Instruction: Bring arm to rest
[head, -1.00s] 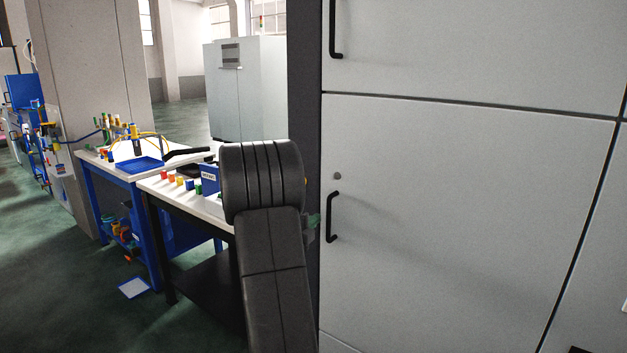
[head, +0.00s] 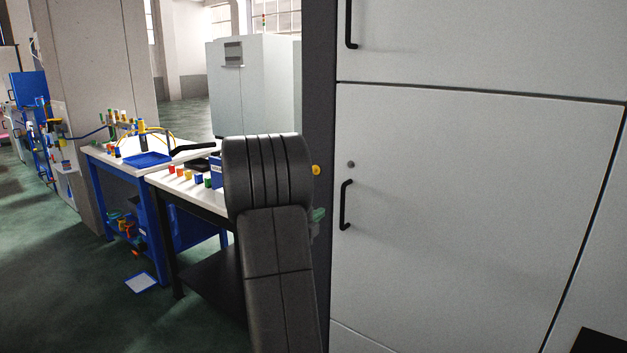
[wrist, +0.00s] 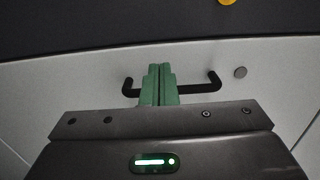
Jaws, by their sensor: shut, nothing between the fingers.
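My gripper shows in the wrist view as two green fingers (wrist: 158,86) pressed together, with nothing between them. The fingertips overlap a black bar handle (wrist: 204,87) in that picture; I cannot tell whether they touch it. In the head view my dark arm stands folded in front of the workbench, and only a bit of green of the gripper (head: 318,215) shows at its right side. The fingertips themselves are hidden there.
A tall grey cabinet (head: 470,200) with black handles (head: 345,205) fills the right side, close to my arm. A white-topped bench (head: 190,190) with small coloured blocks stands behind my arm. A blue-legged table (head: 100,190) is further left. Green floor (head: 70,290) is open at the left.

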